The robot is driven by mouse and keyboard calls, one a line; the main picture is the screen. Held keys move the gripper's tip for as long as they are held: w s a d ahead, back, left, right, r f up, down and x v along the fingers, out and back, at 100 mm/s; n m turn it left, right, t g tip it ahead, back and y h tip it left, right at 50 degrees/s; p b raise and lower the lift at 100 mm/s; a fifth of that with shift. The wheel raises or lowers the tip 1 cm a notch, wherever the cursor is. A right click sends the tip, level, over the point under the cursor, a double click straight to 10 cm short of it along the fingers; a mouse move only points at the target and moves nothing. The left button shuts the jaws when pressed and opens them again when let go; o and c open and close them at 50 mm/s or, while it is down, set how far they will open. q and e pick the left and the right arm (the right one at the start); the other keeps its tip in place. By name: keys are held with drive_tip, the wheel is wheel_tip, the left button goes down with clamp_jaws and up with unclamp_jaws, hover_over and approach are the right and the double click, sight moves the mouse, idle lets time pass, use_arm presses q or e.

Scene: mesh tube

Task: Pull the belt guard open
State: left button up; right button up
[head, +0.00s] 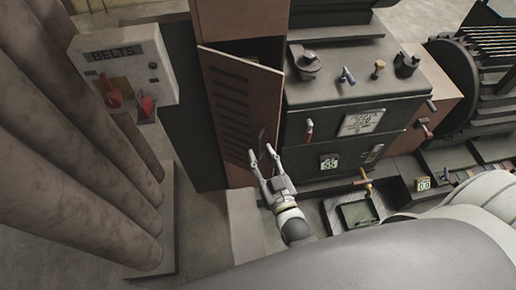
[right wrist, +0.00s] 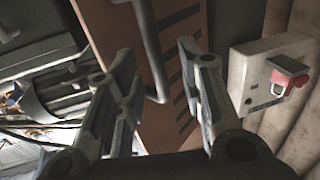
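The belt guard (head: 228,100) is a rust-brown slotted panel left of the dark machine in the head view. A dark gap shows behind its top edge, so it stands at an angle to its housing. Its slots also show in the right wrist view (right wrist: 178,62). A grey bar handle (right wrist: 150,50) runs down the panel. My right gripper (head: 261,150) is open in front of the lower part of the guard. In the right wrist view its fingers (right wrist: 158,62) are wide apart, with the handle seen between them; contact cannot be told. My left gripper is not in view.
A control box marked BELTS (head: 120,65) with red controls is at the left, beside thick brown columns (head: 60,150). The dark machine (head: 350,110) with knobs and levers stands right of the guard. A black drum (head: 460,85) is at the far right.

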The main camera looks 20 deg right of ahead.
drive_tip(key=s, duration=0.8)
drive_tip(key=shift+s, duration=0.1)
drive_tip(key=shift+d, duration=0.15)
drive_tip(key=c, duration=0.4)
drive_tip(key=shift+d+m+y, duration=0.25)
drive_tip(key=shift+m+y, duration=0.05)
drive_tip(key=shift+c, duration=1.3)
drive_tip(key=d+m+y, duration=0.1)
drive_tip(key=d+m, duration=0.1)
drive_tip(key=w+d+m+y, duration=0.1)
drive_tip(key=d+m, duration=0.1)
drive_tip(key=w+d+m+y, duration=0.1)
drive_tip(key=d+m+y, duration=0.1)
drive_tip(key=d, duration=0.1)
drive_tip(key=shift+w+r+b, duration=0.25)
drive_tip(key=shift+r+b, duration=0.05)
drive_tip(key=shift+r, duration=0.1)
clamp_jaws()
drive_tip(key=w+d+r+m+g+y, duration=0.1)
drive_tip(key=w+d+r+m+y, duration=0.2)
drive_tip(key=d+m, duration=0.45)
drive_tip(key=w+a+h+p, duration=0.1)
drive_tip(key=w+a, duration=0.2)
drive_tip(key=w, duration=0.7)
drive_tip(key=shift+n, duration=0.35)
drive_tip(key=shift+s+a+p, duration=1.15)
drive_tip(key=shift+s+a, duration=0.3)
drive_tip(key=shift+a, duration=0.15)
